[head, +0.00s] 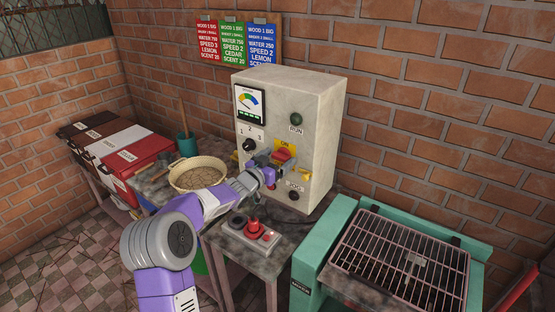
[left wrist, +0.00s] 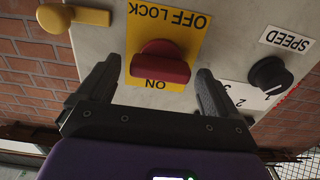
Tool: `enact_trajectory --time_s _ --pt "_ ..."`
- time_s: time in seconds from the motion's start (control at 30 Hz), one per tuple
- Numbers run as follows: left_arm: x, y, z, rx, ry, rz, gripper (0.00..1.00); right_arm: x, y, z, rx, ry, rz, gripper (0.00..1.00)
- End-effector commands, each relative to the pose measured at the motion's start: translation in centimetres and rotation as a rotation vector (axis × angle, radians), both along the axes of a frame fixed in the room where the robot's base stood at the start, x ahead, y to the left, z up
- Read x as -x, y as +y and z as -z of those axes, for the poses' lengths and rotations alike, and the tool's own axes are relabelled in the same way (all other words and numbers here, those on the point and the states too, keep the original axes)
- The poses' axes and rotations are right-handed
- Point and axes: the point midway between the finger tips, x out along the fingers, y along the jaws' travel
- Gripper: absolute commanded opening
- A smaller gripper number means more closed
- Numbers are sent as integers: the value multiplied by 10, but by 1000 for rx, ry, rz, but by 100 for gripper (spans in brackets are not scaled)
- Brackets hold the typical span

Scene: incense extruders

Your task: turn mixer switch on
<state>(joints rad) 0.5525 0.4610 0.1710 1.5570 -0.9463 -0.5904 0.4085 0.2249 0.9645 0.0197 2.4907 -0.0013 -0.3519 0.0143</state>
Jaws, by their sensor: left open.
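The mixer switch is a red rotary knob (head: 282,155) on a yellow plate on the front of the grey control box (head: 308,110). In the left wrist view the red knob (left wrist: 160,62) shows upside down between "OFF LOCK" and "ON" lettering on the yellow plate (left wrist: 168,22). My left gripper (head: 268,165) is in front of the panel at the knob. In the left wrist view its two dark fingers (left wrist: 157,85) are apart, one on each side of the knob, with gaps showing between fingers and knob. My right gripper is not in view.
The speed dial (head: 249,145) is left of the switch, and it shows in the left wrist view (left wrist: 269,75). A yellow lever (left wrist: 72,17) sits on the panel's other side. Below are a red-buttoned box (head: 252,233), a bowl (head: 198,174) and a teal grill frame (head: 340,215).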

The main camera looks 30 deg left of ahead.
Motion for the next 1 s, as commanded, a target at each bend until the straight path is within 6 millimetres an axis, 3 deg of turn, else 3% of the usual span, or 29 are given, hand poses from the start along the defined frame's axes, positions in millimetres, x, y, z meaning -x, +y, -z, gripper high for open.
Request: enact_trajectory --time_s 0.27,0.6,1.0 --pt "-1 0 0 0 0 0 91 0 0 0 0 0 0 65" --pt "-1 0 0 0 0 0 38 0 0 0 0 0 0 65" --pt "-1 -1 1 -79 -7 1 38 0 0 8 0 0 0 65"
